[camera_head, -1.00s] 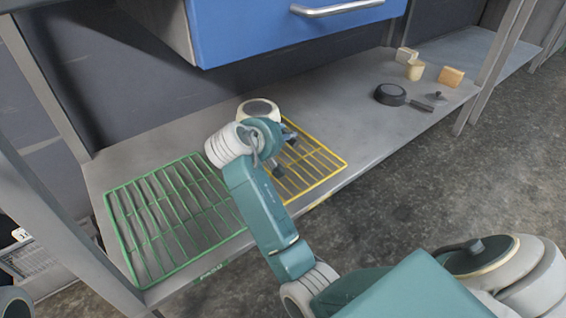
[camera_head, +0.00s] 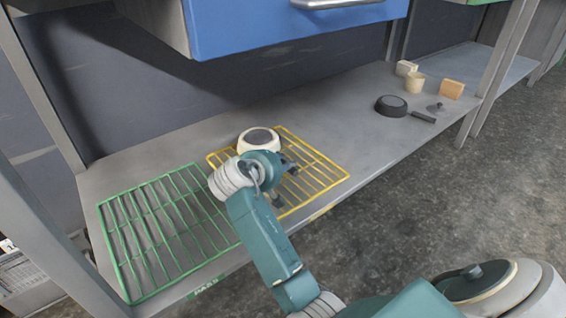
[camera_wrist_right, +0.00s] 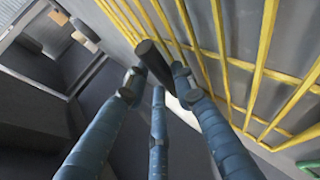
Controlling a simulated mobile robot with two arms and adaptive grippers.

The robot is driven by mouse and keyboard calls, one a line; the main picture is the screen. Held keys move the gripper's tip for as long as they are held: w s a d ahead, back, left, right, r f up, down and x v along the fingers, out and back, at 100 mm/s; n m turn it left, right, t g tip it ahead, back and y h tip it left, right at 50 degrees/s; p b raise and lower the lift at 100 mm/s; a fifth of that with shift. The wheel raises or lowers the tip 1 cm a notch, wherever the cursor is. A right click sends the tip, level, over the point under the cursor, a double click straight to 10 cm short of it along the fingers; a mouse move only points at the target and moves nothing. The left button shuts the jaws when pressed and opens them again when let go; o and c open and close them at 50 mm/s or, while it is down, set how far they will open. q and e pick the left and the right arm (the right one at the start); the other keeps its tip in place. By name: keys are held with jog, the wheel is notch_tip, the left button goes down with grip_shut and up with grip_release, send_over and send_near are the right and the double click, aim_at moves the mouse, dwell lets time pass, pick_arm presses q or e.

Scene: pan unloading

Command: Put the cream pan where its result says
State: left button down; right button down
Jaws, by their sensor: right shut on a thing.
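The cream pan (camera_head: 258,141) has a cream side and a dark round face on top. It is at the back left part of the yellow wire rack (camera_head: 335,182); I cannot tell whether it touches the wires. My right gripper (camera_head: 284,184) is over the yellow rack, in front of the pan. In the right wrist view its fingers (camera_wrist_right: 155,85) are shut around a dark handle (camera_wrist_right: 152,58), with yellow bars close behind. The green wire rack (camera_head: 120,245) lies to the left and is empty. My left gripper is out of view.
A blue drawer (camera_head: 290,25) hangs above. The front shelf edge is close to the racks.

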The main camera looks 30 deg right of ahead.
jog(key=shift+f, duration=0.3)
jog(key=c, duration=1.7)
grip_release()
jog(key=shift+f, duration=0.1)
